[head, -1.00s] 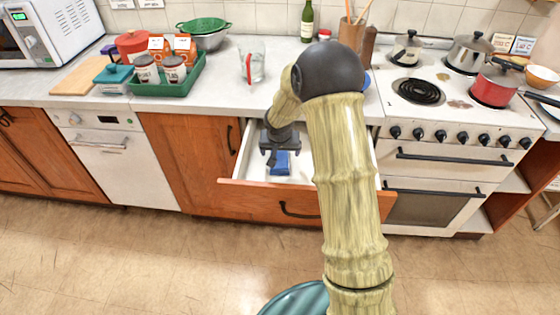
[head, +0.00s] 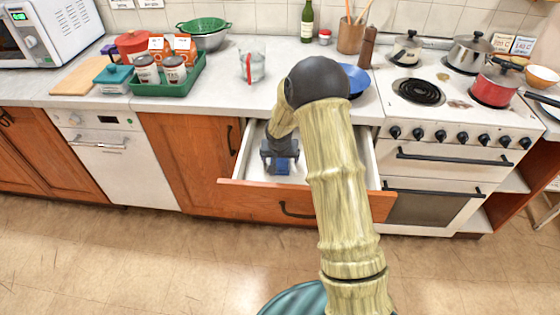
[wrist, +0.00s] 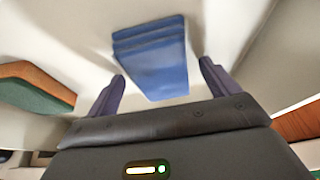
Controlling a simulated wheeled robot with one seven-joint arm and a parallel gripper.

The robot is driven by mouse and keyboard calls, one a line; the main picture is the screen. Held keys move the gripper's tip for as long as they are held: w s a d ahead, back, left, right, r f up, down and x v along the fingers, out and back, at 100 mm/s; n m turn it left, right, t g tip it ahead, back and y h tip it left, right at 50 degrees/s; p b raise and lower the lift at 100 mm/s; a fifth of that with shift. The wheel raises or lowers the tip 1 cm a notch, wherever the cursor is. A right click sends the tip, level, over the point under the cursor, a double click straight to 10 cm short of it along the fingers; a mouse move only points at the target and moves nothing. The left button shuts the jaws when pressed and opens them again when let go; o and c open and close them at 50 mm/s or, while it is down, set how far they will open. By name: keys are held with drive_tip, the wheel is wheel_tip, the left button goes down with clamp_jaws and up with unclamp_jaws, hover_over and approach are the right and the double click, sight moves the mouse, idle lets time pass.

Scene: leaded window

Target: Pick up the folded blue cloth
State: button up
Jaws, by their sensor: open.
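The folded blue cloth (wrist: 152,58) lies on the white floor of the open drawer (head: 250,152). In the wrist view it shows as a stack of folded layers just ahead of my gripper (wrist: 160,85), its near end between the two fingertips. The fingers are apart, one on each side, and I see no contact with the cloth. In the head view my gripper (head: 280,160) is inside the drawer, over the cloth (head: 283,168), and hides most of it.
The drawer front (head: 300,203) and side walls surround my gripper. A green and wooden object (wrist: 36,88) shows at the left of the wrist view. The counter above holds a measuring jug (head: 252,66), a blue plate (head: 356,78) and a green tray (head: 170,84).

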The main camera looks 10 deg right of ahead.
drive_tip(key=c, duration=1.1)
drive_tip(key=shift+o, duration=0.2)
wheel_tip(320, 180, up, 10)
drive_tip(key=shift+p, duration=0.4)
drive_tip(key=shift+o, duration=0.9)
drive_tip(key=shift+r, duration=0.1)
drive_tip(key=shift+c, duration=0.5)
